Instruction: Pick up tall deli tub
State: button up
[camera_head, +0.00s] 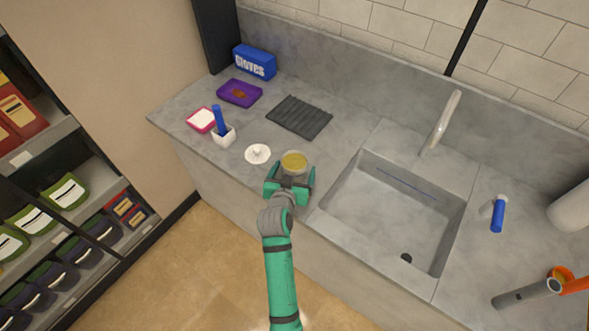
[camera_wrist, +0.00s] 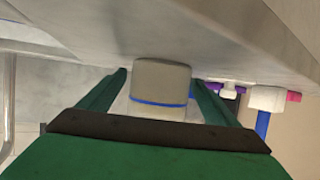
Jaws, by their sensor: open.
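The tall deli tub (camera_head: 294,161) stands on the grey counter near its front edge, left of the sink. From above it looks round, with yellowish contents. In the wrist view, which appears upside down, the tub (camera_wrist: 160,83) is greyish beige with a blue band and a clear part. My gripper (camera_head: 290,175) is open at the tub's near side. In the wrist view, its green fingers (camera_wrist: 160,76) lie on either side of the tub, with gaps visible. The tub's near lower side is hidden by my gripper in the head view.
A white lid-like disc (camera_head: 257,154) lies just left of the tub. A white cup (camera_head: 223,136) with a blue-handled item stands further left. A dark ribbed mat (camera_head: 299,117) lies behind. The sink (camera_head: 390,215) opens to the right.

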aim_at(297, 157)
jog(key=shift+c, duration=0.3)
jog(key=c, duration=1.1)
jog(key=shift+r, duration=0.25)
jog(key=shift+r, duration=1.2)
jog(key=shift+s+r, duration=0.15)
jog(key=shift+r, duration=0.1)
jog(key=shift+s+d+r, duration=0.3)
jog(key=shift+s+r, duration=1.3)
jog(key=shift+s, duration=0.6)
jog(key=shift+s+d+r, duration=0.25)
jog(key=shift+s+r, duration=1.3)
jog(key=shift+s, duration=0.7)
jog(key=shift+s+d+r, duration=0.3)
jog(key=shift+s+r, duration=1.3)
jog(key=shift+s, duration=0.6)
jog(key=shift+s, duration=0.15)
